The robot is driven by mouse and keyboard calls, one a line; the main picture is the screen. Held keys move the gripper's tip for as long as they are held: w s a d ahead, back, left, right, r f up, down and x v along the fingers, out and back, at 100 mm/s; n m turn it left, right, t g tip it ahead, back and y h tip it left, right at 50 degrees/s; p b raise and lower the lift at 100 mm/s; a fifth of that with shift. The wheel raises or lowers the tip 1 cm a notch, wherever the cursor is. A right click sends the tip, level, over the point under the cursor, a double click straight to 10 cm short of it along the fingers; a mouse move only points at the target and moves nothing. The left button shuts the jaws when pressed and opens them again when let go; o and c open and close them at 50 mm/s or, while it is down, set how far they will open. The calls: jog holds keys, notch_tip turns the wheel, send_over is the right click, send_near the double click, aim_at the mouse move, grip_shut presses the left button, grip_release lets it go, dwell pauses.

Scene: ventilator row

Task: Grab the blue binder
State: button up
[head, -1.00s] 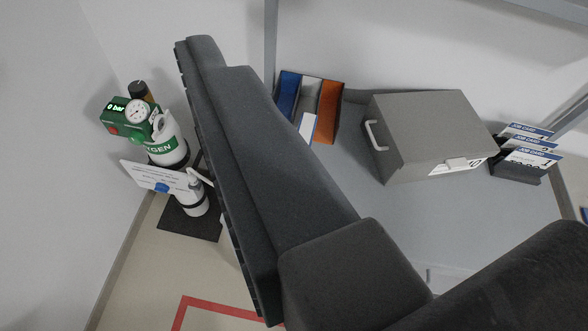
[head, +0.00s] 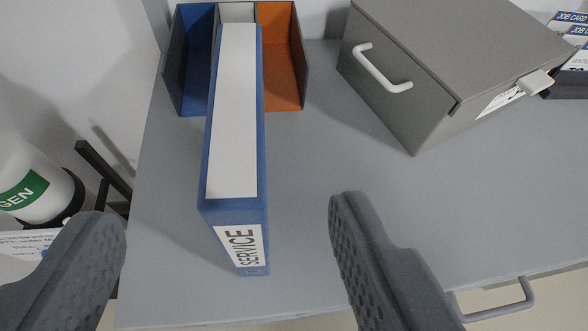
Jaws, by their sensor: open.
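The blue binder (head: 236,150) stands on the grey bench, its narrow face towards me. It has a white top and a white label reading "SERVICE". Its far end is at a small holder. My gripper (head: 230,235) is open and empty. One finger is left of the binder, beyond the bench's left edge in the picture, and the other is to its right. Both fingers are apart from the binder, with a wide gap on each side.
Behind the binder is an open holder (head: 303,60) with blue, white and orange sections. A grey box (head: 430,75) with a handle stands right of it. Job cards (head: 572,32) are at the far right. An oxygen cylinder (head: 30,180) is at left. The bench (head: 310,150) right of the binder is clear.

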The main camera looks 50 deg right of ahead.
aim_at(237, 113)
jog(key=shift+p+x, duration=0.3)
jog(key=shift+x, duration=6.1)
jog(key=shift+f, duration=0.1)
grip_shut()
